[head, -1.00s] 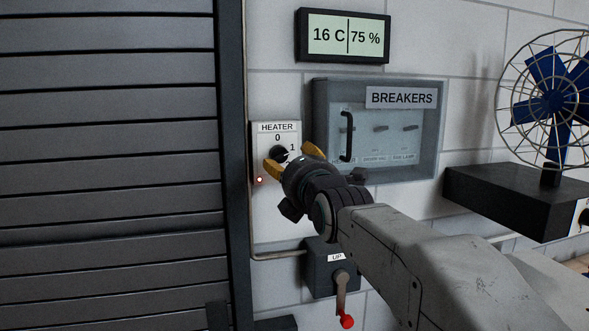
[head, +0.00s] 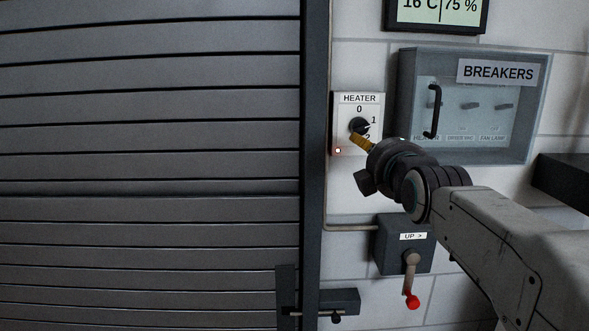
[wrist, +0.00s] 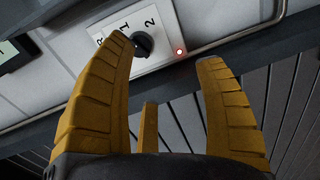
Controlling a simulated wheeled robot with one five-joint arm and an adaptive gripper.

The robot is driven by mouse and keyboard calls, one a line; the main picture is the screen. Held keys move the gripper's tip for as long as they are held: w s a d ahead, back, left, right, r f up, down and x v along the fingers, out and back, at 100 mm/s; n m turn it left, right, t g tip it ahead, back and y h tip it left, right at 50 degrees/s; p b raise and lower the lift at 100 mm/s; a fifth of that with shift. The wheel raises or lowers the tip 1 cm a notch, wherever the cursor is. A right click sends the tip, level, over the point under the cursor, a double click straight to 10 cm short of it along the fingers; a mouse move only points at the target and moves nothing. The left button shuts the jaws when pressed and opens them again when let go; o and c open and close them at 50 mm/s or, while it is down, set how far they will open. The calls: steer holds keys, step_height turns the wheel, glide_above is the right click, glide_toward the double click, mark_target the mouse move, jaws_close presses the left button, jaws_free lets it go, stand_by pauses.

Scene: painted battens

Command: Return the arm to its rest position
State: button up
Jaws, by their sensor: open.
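My gripper (head: 361,142) is open and empty in front of the heater panel (head: 344,110). In the head view one yellow finger shows just below the black heater knob (head: 358,126), covering part of the dial markings. In the wrist view my gripper (wrist: 165,55) has its fingers wide apart, with the knob (wrist: 143,45) beyond them near the left fingertip. I see no grip on the knob; whether a finger touches it I cannot tell. A small red light (head: 338,151) glows on the panel.
A breaker box (head: 543,110) with a black handle (head: 432,110) hangs to the right. Below is a crank box (head: 388,245) with a red-knobbed crank (head: 411,280). A slatted shutter (head: 150,160) fills the left. A dark shelf (head: 570,180) juts out at right.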

steer(key=s+f+m+g, duration=0.5)
steer(key=f+m, duration=0.2)
steer(key=f, duration=0.4)
steer(key=s+f+m+g, duration=0.4)
steer(key=s+f+m, duration=0.2)
steer(key=f, duration=0.6)
steer(key=s+f+m+g, duration=0.2)
steer(key=s+f, duration=0.2)
steer(key=s, duration=0.6)
steer(key=s+f+m+g, duration=0.1)
steer(key=s+f, duration=0.3)
steer(key=s, duration=0.7)
steer(key=shift+s+f+m+g, duration=0.3)
steer(key=shift+f+m+g, duration=0.1)
steer(key=shift+g, duration=0.3)
